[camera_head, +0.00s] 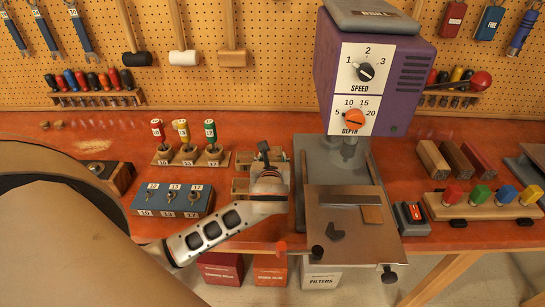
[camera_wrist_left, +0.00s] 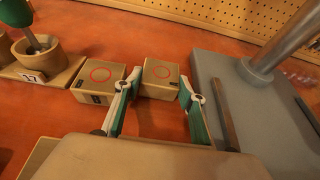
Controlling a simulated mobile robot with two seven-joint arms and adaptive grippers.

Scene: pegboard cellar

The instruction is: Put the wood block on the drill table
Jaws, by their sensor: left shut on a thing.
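In the head view this gripper (camera_head: 268,170) is low over the bench, just left of the drill press, and partly covers the block. I cannot tell whether the block touches the bench. A similar block with a red circle (camera_wrist_left: 98,82) is beside it on the left. The drill table (camera_head: 325,206), a flat grey-brown plate, is right of the gripper under the purple drill head (camera_head: 410,75). My right gripper is not in view.
Wood bars (camera_head: 455,160) and a rack of coloured blocks (camera_head: 485,207) are to the right. The drill column (camera_wrist_left: 275,55) stands close by.

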